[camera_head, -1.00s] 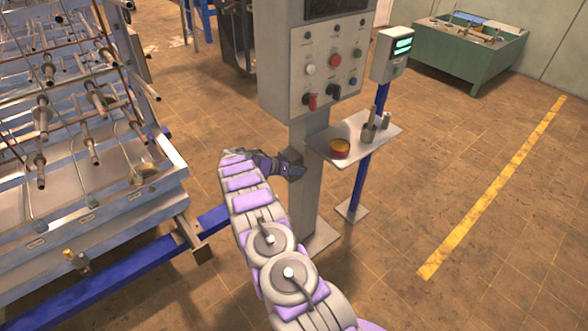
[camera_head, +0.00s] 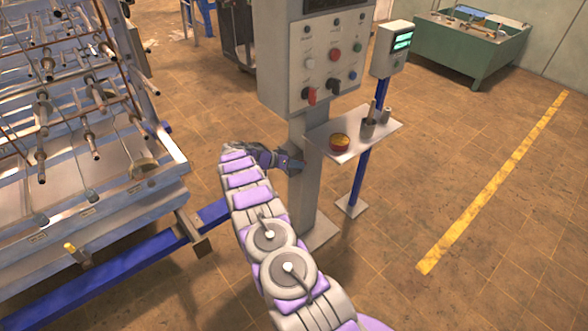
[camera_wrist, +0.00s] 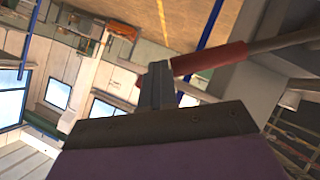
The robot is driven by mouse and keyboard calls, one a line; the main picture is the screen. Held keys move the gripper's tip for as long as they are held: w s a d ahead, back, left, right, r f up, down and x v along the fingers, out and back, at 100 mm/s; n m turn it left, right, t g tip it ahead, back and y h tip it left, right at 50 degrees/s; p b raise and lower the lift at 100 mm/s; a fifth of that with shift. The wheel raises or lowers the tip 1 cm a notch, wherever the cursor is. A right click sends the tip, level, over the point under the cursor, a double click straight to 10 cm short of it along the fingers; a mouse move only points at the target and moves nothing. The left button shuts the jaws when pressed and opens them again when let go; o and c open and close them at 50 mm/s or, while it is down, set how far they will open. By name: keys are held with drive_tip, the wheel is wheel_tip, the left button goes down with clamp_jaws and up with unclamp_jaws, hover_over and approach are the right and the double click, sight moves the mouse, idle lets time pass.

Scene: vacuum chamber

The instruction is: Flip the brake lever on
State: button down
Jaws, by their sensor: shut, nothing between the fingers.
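In the wrist view, a lever with a red grip (camera_wrist: 210,62) on a grey metal rod (camera_wrist: 285,38) comes in from the upper right. I take it to be the brake lever. My gripper (camera_wrist: 158,80) is shut and empty, its fingertips overlapping the left end of the red grip; I cannot tell if they touch it. In the head view, my gripper (camera_head: 291,164) is by the grey column (camera_head: 305,200), below the control panel. I cannot make out this red-gripped lever near the gripper there.
The control panel (camera_head: 333,65) has several knobs and a red switch handle. A small shelf (camera_head: 372,140) beside it holds a round container and metal pieces. A metal rack (camera_head: 100,215) with blue beams and a yellow-tipped handle stands left. Open floor lies right, with a green tub behind.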

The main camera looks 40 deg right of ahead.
drive_tip(key=s+d+r+p+v, duration=0.1)
drive_tip(key=p+v, duration=0.1)
drive_tip(key=v, duration=1.1)
drive_tip(key=s+a+r+n+y, duration=0.3)
drive_tip(key=s+a+r+n, duration=0.15)
drive_tip(key=s+r, duration=0.4)
drive_tip(key=s+a+r+n+y, duration=0.3)
drive_tip(key=s+a+r, duration=0.3)
drive_tip(key=s+r, duration=0.3)
drive_tip(key=s+a+r+n+y, duration=0.1)
drive_tip(key=s+a, duration=0.3)
drive_tip(key=s, duration=0.7)
drive_tip(key=s+a+r+n+y, duration=0.1)
drive_tip(key=s+a+n+y, duration=0.2)
drive_tip(key=s, duration=0.8)
drive_tip(key=s+a+r+n+t+y, duration=0.1)
drive_tip(key=s+a, duration=0.4)
drive_tip(key=s, duration=0.6)
drive_tip(key=shift+a+r+n+y, duration=0.35)
drive_tip(key=shift+r+n+y, duration=0.05)
drive_tip(key=shift+r+n, duration=0.2)
